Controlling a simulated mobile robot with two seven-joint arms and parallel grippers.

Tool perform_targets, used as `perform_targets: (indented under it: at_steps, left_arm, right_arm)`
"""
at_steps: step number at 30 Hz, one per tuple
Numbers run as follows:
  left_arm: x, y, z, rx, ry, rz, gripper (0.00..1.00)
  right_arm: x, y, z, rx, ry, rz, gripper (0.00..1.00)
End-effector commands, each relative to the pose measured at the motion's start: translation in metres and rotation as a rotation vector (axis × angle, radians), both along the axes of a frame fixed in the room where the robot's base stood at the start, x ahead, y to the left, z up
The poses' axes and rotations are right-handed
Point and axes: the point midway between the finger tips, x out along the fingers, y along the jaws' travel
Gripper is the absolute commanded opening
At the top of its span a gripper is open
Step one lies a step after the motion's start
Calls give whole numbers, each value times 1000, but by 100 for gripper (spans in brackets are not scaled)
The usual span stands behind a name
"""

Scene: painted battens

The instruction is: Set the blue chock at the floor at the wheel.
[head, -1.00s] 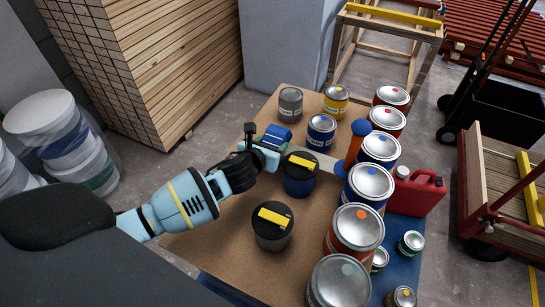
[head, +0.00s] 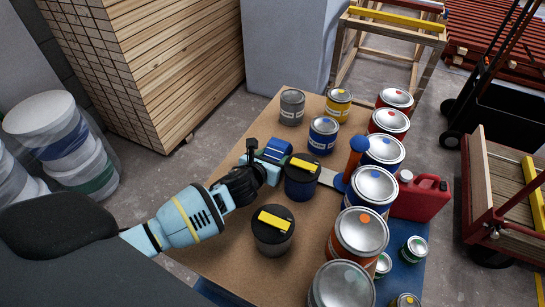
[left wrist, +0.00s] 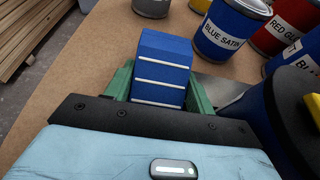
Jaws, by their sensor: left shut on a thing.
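The blue chock (left wrist: 163,70), a wedge-like block with white stripes, is between the green fingers of my left gripper (left wrist: 158,88). In the head view the blue chock (head: 277,150) shows at the tip of my left gripper (head: 268,160), over the brown tabletop, left of a dark blue can with a black lid. My left gripper is shut on it. I cannot tell whether its underside touches the table. A red-framed wooden cart (head: 497,217) stands on the floor at the right, with a dark wheel (head: 488,254) at its near corner. My right gripper is not in view.
The brown table (head: 225,240) carries several paint cans, two black-lidded cans with yellow blocks, and a scraper with an orange and blue handle. A red jerrycan (head: 421,197) stands at its right. Grey floor (head: 447,235) lies open between table and cart. A hand truck (head: 487,105) stands behind.

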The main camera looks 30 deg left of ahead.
Motion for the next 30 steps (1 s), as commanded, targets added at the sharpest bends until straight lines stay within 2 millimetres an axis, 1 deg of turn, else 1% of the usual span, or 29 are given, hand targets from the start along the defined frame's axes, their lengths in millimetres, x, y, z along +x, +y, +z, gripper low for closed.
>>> perform_targets:
  at_steps: [1,2,6,14,17,20,23,30]
  left_arm:
    - [1,0,0,-1,-3,-1,12]
    - [0,0,-2,0,0,0,57]
    - [0,0,-1,0,0,0,75]
    - [0,0,-1,0,1,0,76]
    - [0,0,2,1,0,1,76]
    - [-8,0,5,2,1,-1,76]
    - [-22,0,11,2,1,-1,76]
    - [-65,-3,30,2,1,-1,76]
  right_arm:
    - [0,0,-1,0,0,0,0]
    - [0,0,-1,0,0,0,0]
    - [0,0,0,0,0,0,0]
    - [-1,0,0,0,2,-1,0]
    - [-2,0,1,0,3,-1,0]
    - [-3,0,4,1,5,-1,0]
    - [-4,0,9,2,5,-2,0]
    - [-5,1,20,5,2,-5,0]
